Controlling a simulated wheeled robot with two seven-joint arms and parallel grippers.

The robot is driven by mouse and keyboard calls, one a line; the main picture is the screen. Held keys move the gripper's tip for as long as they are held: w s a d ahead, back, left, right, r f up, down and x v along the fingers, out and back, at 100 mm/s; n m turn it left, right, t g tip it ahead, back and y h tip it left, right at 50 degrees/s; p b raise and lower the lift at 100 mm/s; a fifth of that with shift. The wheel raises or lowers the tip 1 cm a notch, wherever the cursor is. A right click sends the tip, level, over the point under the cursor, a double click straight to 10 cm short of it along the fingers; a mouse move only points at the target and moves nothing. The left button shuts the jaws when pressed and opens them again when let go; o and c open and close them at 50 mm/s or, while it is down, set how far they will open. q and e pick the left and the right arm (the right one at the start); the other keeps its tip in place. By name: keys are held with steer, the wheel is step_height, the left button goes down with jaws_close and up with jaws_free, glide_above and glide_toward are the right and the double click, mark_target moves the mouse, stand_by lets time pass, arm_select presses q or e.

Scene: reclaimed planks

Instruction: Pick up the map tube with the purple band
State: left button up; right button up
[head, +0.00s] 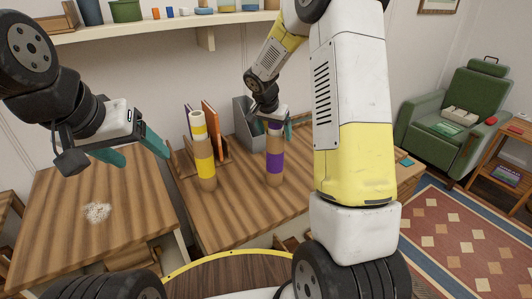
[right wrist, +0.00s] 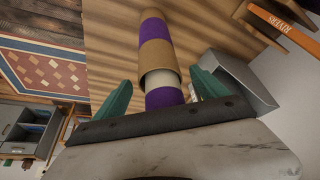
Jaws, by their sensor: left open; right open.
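The map tube with the purple band (head: 274,163) stands upright on the wooden desk, with purple also at its top. My right gripper (head: 273,124) is at its top, pointing down, and open. In the right wrist view the tube (right wrist: 158,57) rises between the two teal fingers of my right gripper (right wrist: 161,77), with a visible gap to each finger. A second tube with yellow bands (head: 205,167) stands upright to its left. My left gripper (head: 145,158) is open and empty above the left table, away from both tubes.
A grey file holder (head: 245,125) stands just behind the purple-banded tube. Books in a wooden rack (head: 211,130) stand behind the yellow-banded tube. A wall shelf (head: 160,27) hangs above. The left table (head: 60,215) bears only a pale speckled patch. A green armchair (head: 455,110) is far right.

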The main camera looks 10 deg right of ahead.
jaws_close()
steer(key=shift+r, duration=0.1)
